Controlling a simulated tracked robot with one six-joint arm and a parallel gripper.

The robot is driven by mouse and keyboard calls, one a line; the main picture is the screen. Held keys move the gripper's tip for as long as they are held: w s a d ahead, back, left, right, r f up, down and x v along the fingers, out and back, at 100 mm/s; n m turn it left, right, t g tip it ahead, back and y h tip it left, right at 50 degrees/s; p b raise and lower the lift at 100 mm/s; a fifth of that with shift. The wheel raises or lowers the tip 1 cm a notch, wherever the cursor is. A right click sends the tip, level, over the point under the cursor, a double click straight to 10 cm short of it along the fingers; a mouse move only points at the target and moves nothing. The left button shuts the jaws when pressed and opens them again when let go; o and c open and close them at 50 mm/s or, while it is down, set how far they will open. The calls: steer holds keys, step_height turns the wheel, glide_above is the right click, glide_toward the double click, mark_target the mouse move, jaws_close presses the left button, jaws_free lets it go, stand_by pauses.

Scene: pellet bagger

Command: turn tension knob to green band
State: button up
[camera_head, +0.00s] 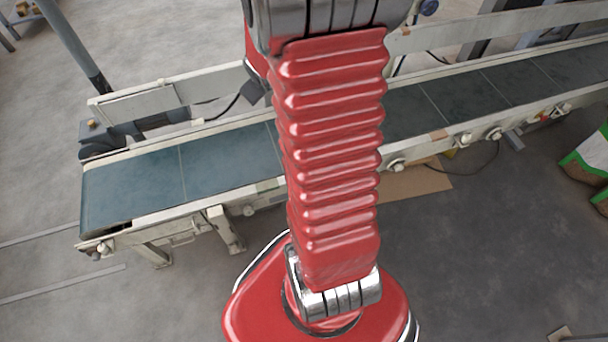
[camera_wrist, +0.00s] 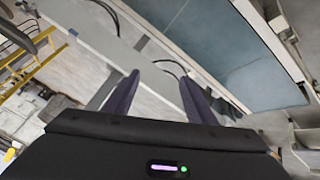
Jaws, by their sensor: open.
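My gripper (camera_wrist: 159,77) shows in the wrist view with its two dark fingers apart and nothing between them. Its fingers point toward a pale conveyor side rail and the blue-grey belt beyond it. In the head view my red arm crosses the middle of the picture, and the gripper is not in sight. Several small pale round fittings sit along the near rail of the conveyor, one at the near left corner (camera_head: 105,248) and another right of my arm (camera_head: 395,165). I cannot tell whether any is the tension knob. I can make out no green band.
The conveyor belt (camera_head: 140,185) runs from left to upper right behind my arm. A green and white bag (camera_head: 592,152) stands at the right edge. Flat cardboard (camera_head: 415,181) lies on the floor under the belt. The grey floor in front is largely clear.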

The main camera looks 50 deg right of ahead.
steer(key=s+d+f, duration=0.3)
steer(key=d+f, duration=0.2)
steer(key=f, duration=0.4)
steer(key=s+d+f+t, duration=0.1)
steer(key=s+d+f, duration=0.3)
steer(key=f, duration=0.6)
steer(key=s+d+f, duration=0.3)
steer(key=d+f, duration=0.2)
steer(key=f, duration=0.4)
steer(key=s+a+f+m+t, duration=0.2)
steer(key=s+a+f, duration=0.2)
steer(key=s+f, duration=0.65)
steer(key=s+a+f+m+t+h, duration=0.2)
steer(key=s+a+f, duration=0.3)
steer(key=a+f, duration=0.4)
steer(key=shift+s+a+m+h, duration=0.4)
steer(key=shift+a+m+h, duration=0.15)
steer(key=shift+a, duration=0.3)
steer(key=shift+w, duration=0.1)
steer(key=x, duration=1.3)
steer(key=shift+w, duration=0.3)
steer(key=shift+d, duration=0.15)
steer(key=shift+c, duration=0.6)
